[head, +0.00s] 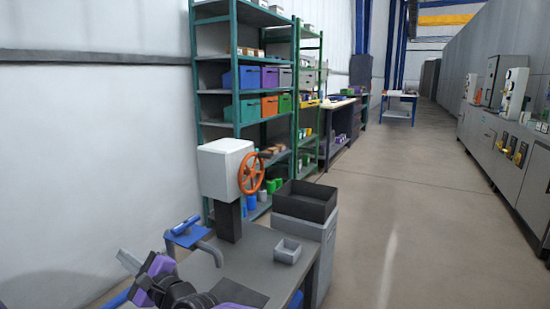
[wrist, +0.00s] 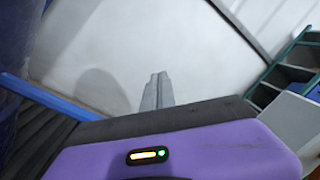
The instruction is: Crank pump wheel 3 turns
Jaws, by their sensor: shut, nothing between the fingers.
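The pump wheel (head: 251,173) is an orange spoked handwheel with a small knob on its rim. It is mounted on the right side of a white box (head: 222,160), which stands on a dark post (head: 229,222) at the back of a grey table. My gripper (wrist: 157,92) shows in the wrist view with its two grey fingers together, pointing at the bare white wall. In the head view my gripper (head: 123,257) is at the lower left, well apart from the wheel and lower than it. The wheel is not in the wrist view.
A blue and grey fixture (head: 188,232) stands between my gripper and the post. A small grey tray (head: 287,251) is on the table (head: 255,243); a black open bin (head: 305,201) stands behind it. Green shelving (head: 237,100) is beyond. The floor to the right is clear.

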